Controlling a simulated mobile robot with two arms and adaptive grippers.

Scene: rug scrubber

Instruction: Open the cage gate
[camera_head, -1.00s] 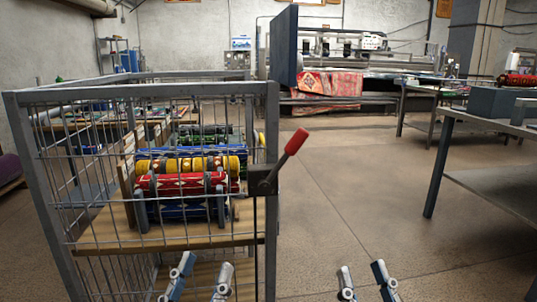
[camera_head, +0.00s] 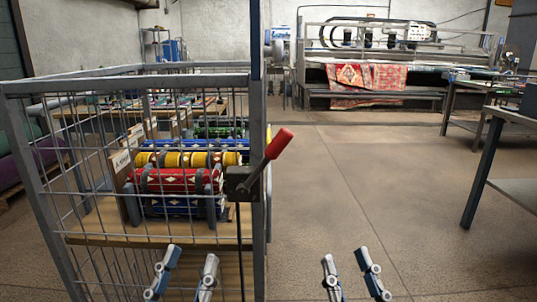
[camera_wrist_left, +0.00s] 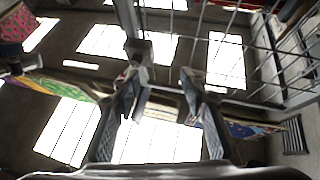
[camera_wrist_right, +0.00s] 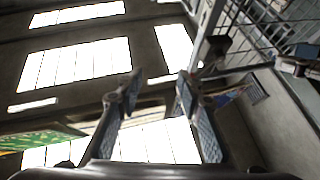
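The wire cage (camera_head: 125,72) with a grey metal frame stands at the left in the head view. A dark latch box with a red-handled lever (camera_head: 278,144) sits at its near right corner post, the lever tilted up to the right. My left gripper (camera_head: 186,254) is open and empty in front of the cage's lower part. My right gripper (camera_head: 345,257) is open and empty over the floor, right of the cage. The left wrist view shows the open left fingers (camera_wrist_left: 160,75), with cage wires beyond. The right wrist view shows the open right fingers (camera_wrist_right: 158,78).
Rolled rugs (camera_head: 178,180) in several colours lie on a wooden shelf inside the cage. A table (camera_head: 515,190) stands at the right. A large machine with a red rug (camera_head: 365,76) is at the back. The floor (camera_head: 350,180) between is clear.

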